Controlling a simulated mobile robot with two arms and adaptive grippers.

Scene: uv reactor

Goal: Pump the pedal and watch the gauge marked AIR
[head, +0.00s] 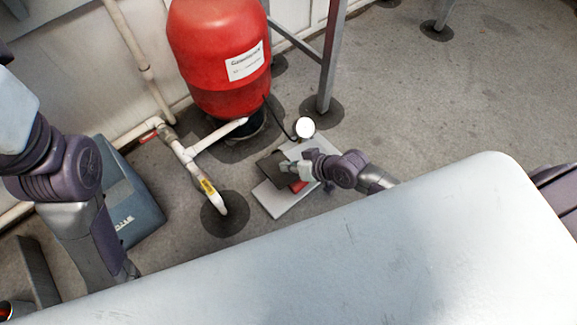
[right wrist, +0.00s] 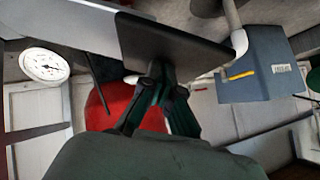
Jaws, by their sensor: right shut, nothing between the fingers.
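The pedal is a dark plate (head: 271,165) on a light grey base (head: 283,207) on the floor. In the right wrist view the dark pedal plate (right wrist: 180,42) fills the top middle, with its pale base (right wrist: 75,22) beside it. My right gripper (head: 288,168) is shut and empty at the pedal plate; its fingertips (right wrist: 158,75) are close to the plate's edge, and I cannot tell if they touch. A white round gauge (head: 304,127) stands just behind the pedal. Its dial (right wrist: 44,64) faces the right wrist view, but its marking and reading are too small to make out. My left gripper is out of view.
A red tank (head: 220,55) stands behind the pedal, with white pipes (head: 187,160) to its left. A metal stand leg (head: 328,60) is right of the tank. A blue-grey box (head: 128,203) sits at the left. The floor (head: 440,110) at the right is mostly clear.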

